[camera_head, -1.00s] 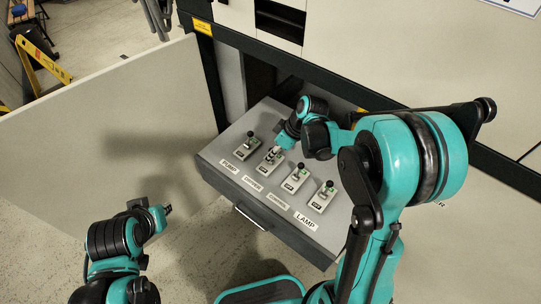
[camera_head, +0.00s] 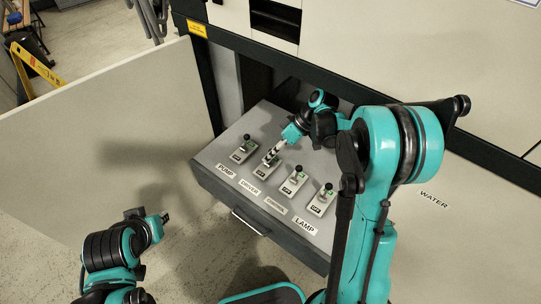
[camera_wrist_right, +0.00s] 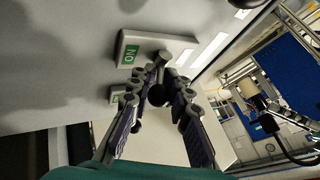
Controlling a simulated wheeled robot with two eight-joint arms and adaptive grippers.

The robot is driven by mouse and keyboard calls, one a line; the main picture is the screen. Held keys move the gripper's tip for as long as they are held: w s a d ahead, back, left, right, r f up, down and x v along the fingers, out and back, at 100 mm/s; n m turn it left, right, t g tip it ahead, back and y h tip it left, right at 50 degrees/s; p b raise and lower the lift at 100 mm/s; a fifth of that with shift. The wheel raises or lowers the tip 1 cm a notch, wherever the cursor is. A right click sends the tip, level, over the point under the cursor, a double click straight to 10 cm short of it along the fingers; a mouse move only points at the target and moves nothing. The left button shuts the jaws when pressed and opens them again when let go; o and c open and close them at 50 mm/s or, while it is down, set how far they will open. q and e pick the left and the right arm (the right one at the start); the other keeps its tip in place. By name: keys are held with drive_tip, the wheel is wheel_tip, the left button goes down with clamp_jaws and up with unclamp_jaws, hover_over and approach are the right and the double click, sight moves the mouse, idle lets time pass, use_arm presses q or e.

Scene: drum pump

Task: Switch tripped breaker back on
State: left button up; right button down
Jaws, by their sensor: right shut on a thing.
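A grey sloped panel (camera_head: 215,155) holds a row of breakers with black-knobbed levers. The breaker by the PUMP label (camera_head: 241,153), the third breaker (camera_head: 292,186) and the breaker by the LAMP label (camera_head: 319,205) stand free. My right gripper (camera_head: 270,157) is at the second breaker (camera_head: 262,171), shut on its lever, which its fingers partly hide. In the right wrist view the black knob (camera_wrist_right: 158,95) is between the fingers, beside a plate with a green ON mark (camera_wrist_right: 130,53). My left gripper (camera_head: 165,217) is away from the panel at lower left; its jaw opening is unclear.
A large pale door panel (camera_head: 100,140) stands left of the breaker panel. A dark cabinet frame (camera_head: 215,95) rises behind. A handle (camera_head: 251,222) is on the panel's front face. A yellow ladder-like object (camera_head: 35,65) stands far left.

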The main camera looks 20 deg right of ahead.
drive_tip(key=c, duration=1.4)
unclamp_jaws()
